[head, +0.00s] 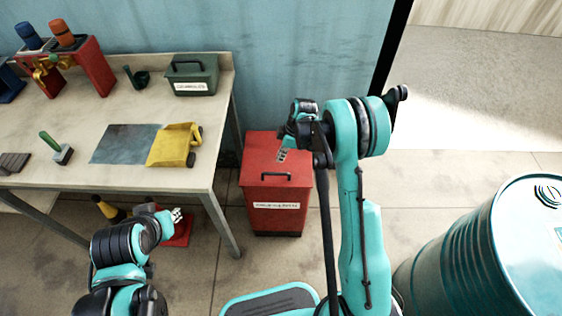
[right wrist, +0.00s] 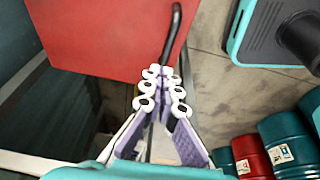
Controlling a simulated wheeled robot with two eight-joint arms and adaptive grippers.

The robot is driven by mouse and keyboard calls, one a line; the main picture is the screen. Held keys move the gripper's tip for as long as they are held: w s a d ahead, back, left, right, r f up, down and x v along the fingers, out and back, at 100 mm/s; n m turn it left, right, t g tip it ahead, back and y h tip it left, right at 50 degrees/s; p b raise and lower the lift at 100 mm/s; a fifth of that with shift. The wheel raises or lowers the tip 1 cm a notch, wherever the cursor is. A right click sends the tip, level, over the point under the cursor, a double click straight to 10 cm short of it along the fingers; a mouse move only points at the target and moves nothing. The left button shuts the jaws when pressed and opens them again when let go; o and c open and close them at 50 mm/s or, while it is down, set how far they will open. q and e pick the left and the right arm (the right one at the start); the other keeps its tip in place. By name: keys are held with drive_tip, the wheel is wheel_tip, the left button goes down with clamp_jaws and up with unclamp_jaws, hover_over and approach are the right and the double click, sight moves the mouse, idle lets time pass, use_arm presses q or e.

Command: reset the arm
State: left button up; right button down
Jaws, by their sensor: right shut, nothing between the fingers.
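My right arm is raised in the middle of the head view. My right gripper (head: 282,154) points down and left above the lid of a red metal bin (head: 277,205). In the right wrist view the right gripper's fingers (right wrist: 162,87) are together with nothing between them, over the red lid (right wrist: 100,35) and its dark handle. My left gripper (head: 177,215) is low at the left, beside the workbench's front edge. Only its small pale fingertips show, and I cannot tell whether they are open or shut.
A teal drum (head: 455,255) stands at right. The floor behind it is clear.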

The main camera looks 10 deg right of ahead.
drive_tip(key=p+v, duration=0.1)
drive_tip(key=v, duration=0.5)
drive_tip(key=shift+a+r+p, duration=0.3)
drive_tip(key=shift+r+p, duration=0.05)
drive_tip(key=shift+r, duration=0.05)
drive_tip(key=shift+w, duration=0.1)
drive_tip(key=s+a+r+m+t+h, duration=0.1)
drive_tip(key=s+r+m+t+h, duration=0.15)
drive_tip(key=s+r+m, duration=0.8)
drive_tip(key=s+r+m+t, duration=0.2)
drive_tip(key=s+r, duration=0.2)
drive_tip(key=s, duration=0.4)
drive_tip(key=s+r+m+t, duration=0.2)
drive_tip(key=s+r, duration=0.1)
drive_tip(key=s, duration=0.4)
drive_tip(key=shift+s+r+h, duration=0.35)
drive_tip(key=shift+s, duration=0.05)
drive_tip(key=shift+m, duration=0.25)
